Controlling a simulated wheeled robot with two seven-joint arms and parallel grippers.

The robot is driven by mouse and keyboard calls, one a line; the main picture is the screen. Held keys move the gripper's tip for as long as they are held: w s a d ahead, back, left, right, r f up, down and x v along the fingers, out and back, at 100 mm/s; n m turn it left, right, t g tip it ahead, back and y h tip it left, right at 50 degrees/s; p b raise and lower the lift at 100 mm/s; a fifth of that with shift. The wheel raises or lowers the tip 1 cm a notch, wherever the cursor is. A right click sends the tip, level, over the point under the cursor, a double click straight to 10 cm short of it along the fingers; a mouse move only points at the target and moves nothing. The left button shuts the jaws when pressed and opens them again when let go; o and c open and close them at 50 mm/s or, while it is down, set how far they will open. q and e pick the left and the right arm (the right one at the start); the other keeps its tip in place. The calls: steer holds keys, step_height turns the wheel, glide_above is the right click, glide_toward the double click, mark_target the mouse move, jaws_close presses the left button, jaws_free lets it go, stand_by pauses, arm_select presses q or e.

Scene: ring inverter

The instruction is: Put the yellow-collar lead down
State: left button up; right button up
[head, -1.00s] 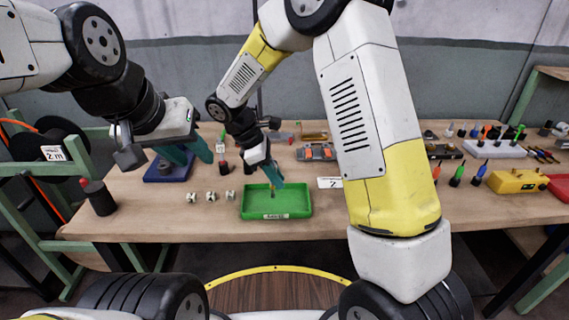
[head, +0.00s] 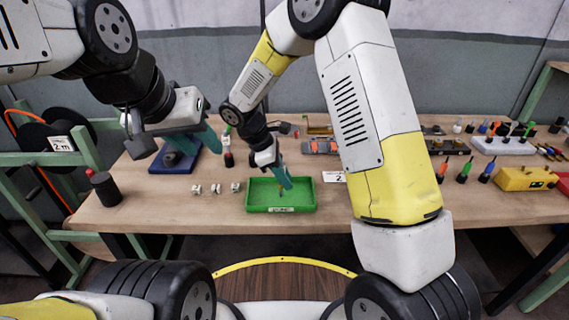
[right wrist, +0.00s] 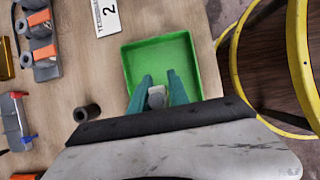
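My right gripper (head: 285,181) points down over the green tray (head: 304,203). In the right wrist view its teal fingers (right wrist: 159,92) stand a little apart, with a small grey piece (right wrist: 156,97) between them. A small yellowish-brown bit (head: 281,190) shows under the fingertips in the head view, just above or at the tray floor. I take this to be the yellow-collar lead, mostly hidden by the fingers; I cannot tell if it touches the tray. My left gripper (head: 196,146) hangs above the table near a blue base (head: 186,162), fingers apart and apparently empty.
Several small white pieces (head: 215,188) lie left of the tray. A black cylinder (head: 106,188) stands at the table's left end. A number card (head: 335,176) lies right of the tray. A yellow box (head: 524,178) and screwdrivers stand far right. Bare wood lies in front of the tray.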

steer(key=shift+o, duration=1.1)
steer(key=shift+r, duration=0.15)
steer(key=v, duration=1.2)
steer(key=s+d+r+m+t+y, duration=0.1)
steer(key=s+d+r+m+y, duration=0.1)
steer(key=s+d+r+m, duration=0.3)
steer(key=s+d+r+m+y, duration=0.2)
steer(key=s+d+r+m, duration=0.1)
steer(key=d+r, duration=0.3)
steer(key=s+d+r+m+t+y, duration=0.1)
steer(key=s+d+m+t+y, duration=0.2)
steer(key=s+d+m+t, duration=0.2)
steer(key=shift+s+d+r+m+y, duration=0.3)
steer(key=shift+s+d+m, duration=1)
steer(key=shift+s+m, duration=1.3)
steer(key=shift+s+n, duration=0.4)
